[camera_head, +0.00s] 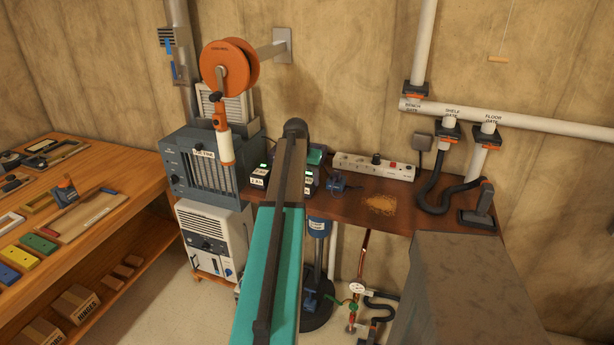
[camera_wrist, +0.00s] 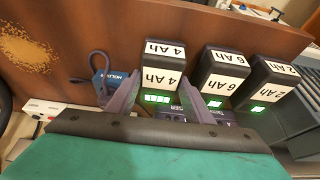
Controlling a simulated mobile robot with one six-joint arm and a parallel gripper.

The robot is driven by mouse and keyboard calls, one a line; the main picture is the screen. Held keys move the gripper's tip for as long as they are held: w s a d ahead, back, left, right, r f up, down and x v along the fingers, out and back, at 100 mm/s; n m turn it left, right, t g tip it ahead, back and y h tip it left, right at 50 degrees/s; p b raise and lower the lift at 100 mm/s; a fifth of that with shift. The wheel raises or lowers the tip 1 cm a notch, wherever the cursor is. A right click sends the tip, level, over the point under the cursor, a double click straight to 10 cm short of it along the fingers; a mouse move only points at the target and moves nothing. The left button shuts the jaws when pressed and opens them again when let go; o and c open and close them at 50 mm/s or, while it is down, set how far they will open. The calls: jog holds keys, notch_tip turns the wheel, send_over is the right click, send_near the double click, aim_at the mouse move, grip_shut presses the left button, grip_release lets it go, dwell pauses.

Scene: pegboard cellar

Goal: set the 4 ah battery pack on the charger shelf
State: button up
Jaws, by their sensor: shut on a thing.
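The 4 Ah battery pack (camera_wrist: 163,68) is a dark block with white "4 Ah" labels and a lit green display, inverted in the wrist view. My gripper (camera_wrist: 160,100) is shut on it, one grey finger at each side. A dark unit (camera_wrist: 172,114) partly shows below the pack between the fingers; whether they touch is unclear. In the head view my arm covers most of the gripper, and a dark pack with a green light (camera_head: 308,181) shows just right of it. I cannot tell which surface is the charger shelf.
A 6 Ah pack (camera_wrist: 224,75) and a 2 Ah pack (camera_wrist: 271,80) stand beside the held pack. A blue holder (camera_wrist: 108,84) is close on its other side. The brown bench (camera_head: 345,205) also bears a power strip (camera_head: 372,167), sawdust (camera_head: 381,204) and a black hose (camera_head: 436,193).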

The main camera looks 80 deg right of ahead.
jog(key=o, duration=1)
jog(key=shift+f, duration=0.1)
jog(key=shift+c, duration=0.2)
jog(key=shift+r, duration=0.2)
jog(key=b+v, duration=0.2)
jog(key=v, duration=1)
jog(key=shift+w, duration=0.1)
